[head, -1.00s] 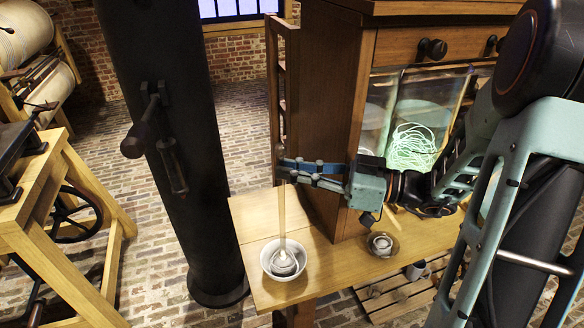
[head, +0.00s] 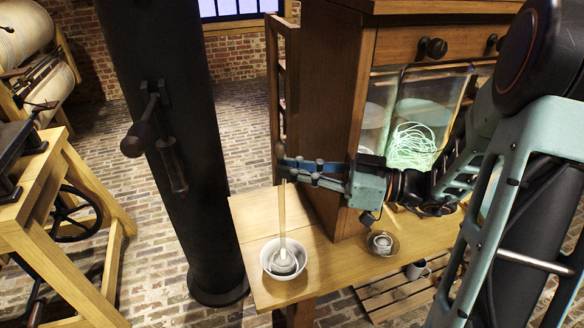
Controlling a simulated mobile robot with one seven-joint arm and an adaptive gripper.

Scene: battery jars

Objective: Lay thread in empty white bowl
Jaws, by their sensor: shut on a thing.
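The bowl stands near the left front corner of the wooden table (head: 325,262). The exact grip between the fingertips is too small to see.
A small dish (head: 382,244) with a pale, coiled thing stands right of the bowl. Behind my arm is a wooden cabinet (head: 338,120) with a glass jar holding glowing green strands (head: 412,146). A dark column (head: 175,120) stands left of the table.

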